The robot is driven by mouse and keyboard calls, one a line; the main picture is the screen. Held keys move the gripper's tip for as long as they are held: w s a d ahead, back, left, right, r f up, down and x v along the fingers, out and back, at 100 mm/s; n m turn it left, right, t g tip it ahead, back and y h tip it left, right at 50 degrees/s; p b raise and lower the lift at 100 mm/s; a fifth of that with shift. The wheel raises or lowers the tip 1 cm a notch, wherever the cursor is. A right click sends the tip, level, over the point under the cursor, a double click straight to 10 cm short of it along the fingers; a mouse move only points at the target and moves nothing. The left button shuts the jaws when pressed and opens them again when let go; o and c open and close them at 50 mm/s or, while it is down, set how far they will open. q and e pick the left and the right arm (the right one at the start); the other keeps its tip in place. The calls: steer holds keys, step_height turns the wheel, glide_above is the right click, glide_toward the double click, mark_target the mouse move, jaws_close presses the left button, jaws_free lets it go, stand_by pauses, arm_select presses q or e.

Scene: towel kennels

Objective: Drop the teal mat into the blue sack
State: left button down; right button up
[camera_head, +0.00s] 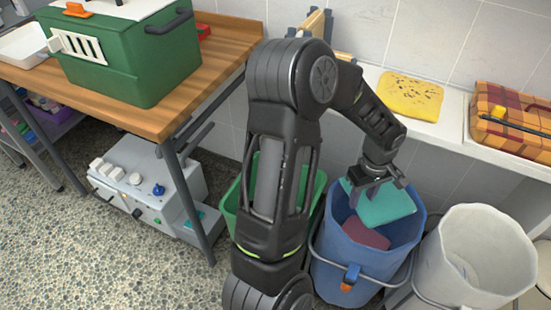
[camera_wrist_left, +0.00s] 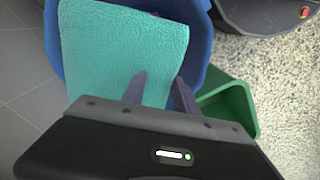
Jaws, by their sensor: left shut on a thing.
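The teal mat (camera_head: 386,206) hangs at the mouth of the blue sack (camera_head: 345,262), which looks like a round blue container with a handle. My left gripper (camera_head: 368,188) is shut on the mat's upper left part, above the container's opening. In the left wrist view the mat (camera_wrist_left: 122,50) spreads beyond my left fingertips (camera_wrist_left: 158,88), with the blue rim (camera_wrist_left: 198,50) around and below it. A dark red piece (camera_head: 365,233) lies inside the blue container. My right gripper is not in view.
A green bin (camera_head: 318,190) stands left of the blue container, partly behind my arm. A white bucket (camera_head: 480,250) stands close on its right. A ledge behind holds a yellow cloth (camera_head: 411,95) and a plaid case (camera_head: 510,122). A wooden table (camera_head: 130,112) with a green box is at left.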

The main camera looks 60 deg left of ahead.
arm_select(q)
steer(key=shift+f+b, duration=0.85)
steer(key=shift+f, duration=0.8)
steer(key=c, duration=0.9)
jaws_free()
steer(key=shift+o, duration=0.2)
steer(key=shift+r, duration=0.1)
step_height(320, 180, up, 8)
steer(key=shift+f+p, duration=0.15)
steer(key=shift+p, duration=0.4)
